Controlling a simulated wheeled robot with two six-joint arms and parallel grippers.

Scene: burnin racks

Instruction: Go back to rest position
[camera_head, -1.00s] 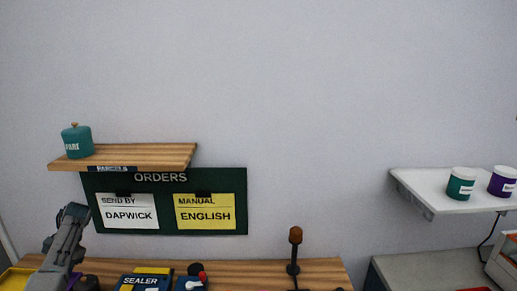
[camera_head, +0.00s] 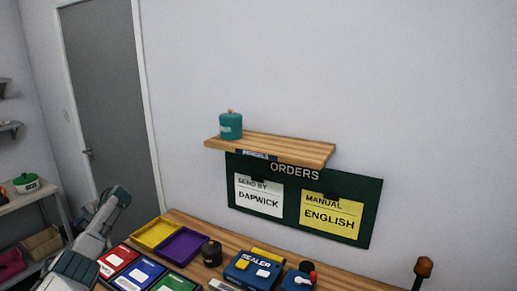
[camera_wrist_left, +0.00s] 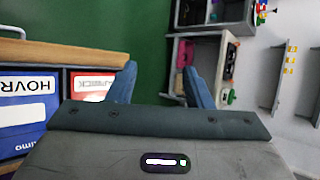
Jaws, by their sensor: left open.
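My left gripper (camera_wrist_left: 159,72) is open and empty in the left wrist view, with its two blue-grey fingers spread apart and the green floor showing between them. In the head view my left arm (camera_head: 98,228) comes in at the lower left, beside the left end of the wooden bench (camera_head: 183,218). It is apart from the things on the bench as far as I can see. My right gripper is not in view.
The bench holds a yellow tray (camera_head: 157,233), a purple tray (camera_head: 182,246), coloured boxes (camera_head: 142,273) and a sealer (camera_head: 256,268). A wall shelf (camera_head: 285,150) carries a teal jar (camera_head: 230,126). A door (camera_head: 113,95) and side shelving (camera_head: 25,198) stand left.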

